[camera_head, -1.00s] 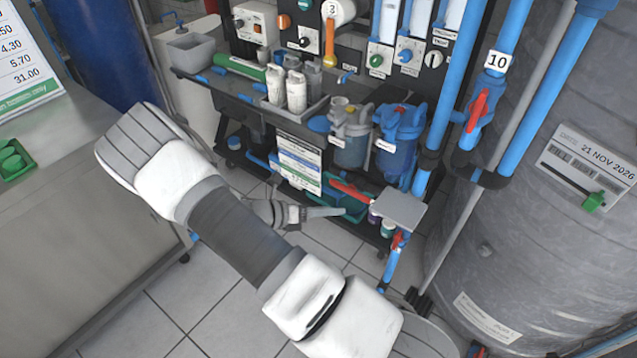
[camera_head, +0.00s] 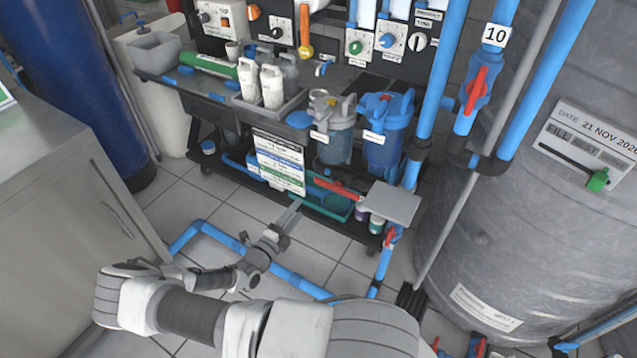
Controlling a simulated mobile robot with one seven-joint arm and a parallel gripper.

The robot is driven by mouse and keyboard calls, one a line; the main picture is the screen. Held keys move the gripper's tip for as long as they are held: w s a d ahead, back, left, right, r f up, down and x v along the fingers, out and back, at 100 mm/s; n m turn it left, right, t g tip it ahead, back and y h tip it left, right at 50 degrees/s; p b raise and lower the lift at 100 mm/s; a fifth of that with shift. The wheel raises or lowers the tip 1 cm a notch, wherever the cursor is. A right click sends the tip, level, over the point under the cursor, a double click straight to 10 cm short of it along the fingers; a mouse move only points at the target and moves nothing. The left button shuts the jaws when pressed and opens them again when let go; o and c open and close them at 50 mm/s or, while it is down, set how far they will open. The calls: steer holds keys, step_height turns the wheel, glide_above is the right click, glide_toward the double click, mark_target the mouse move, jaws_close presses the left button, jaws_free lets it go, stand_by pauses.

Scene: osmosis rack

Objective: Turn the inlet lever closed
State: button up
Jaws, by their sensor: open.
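Several red levers show on blue pipes, and I cannot tell which is the inlet lever. One red lever (camera_head: 475,88) is on the upright pipe below the "10" tag, lying along the pipe. Another red lever (camera_head: 390,237) is on the lower pipe under a grey plate. A third red lever (camera_head: 436,346) shows at the bottom edge, partly cut off. My gripper (camera_head: 284,222) is open and appears empty, in front of the rack's lower shelf and left of the lower-pipe lever. It is apart from all these levers; one finger shows clearly, the other poorly.
A blue pipe (camera_head: 300,284) runs low across the tiled floor beneath my gripper. A grey tank (camera_head: 530,220) stands at right and a grey cabinet (camera_head: 80,200) at left. The rack holds filter housings (camera_head: 383,150) and a green tray (camera_head: 325,207).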

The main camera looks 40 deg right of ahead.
mark_target(319, 183)
steer(key=b+x, duration=0.2)
steer(key=x, duration=1.2)
steer(key=shift+w+d, duration=0.1)
steer(key=shift+d, duration=0.15)
jaws_close()
stand_by(0.7)
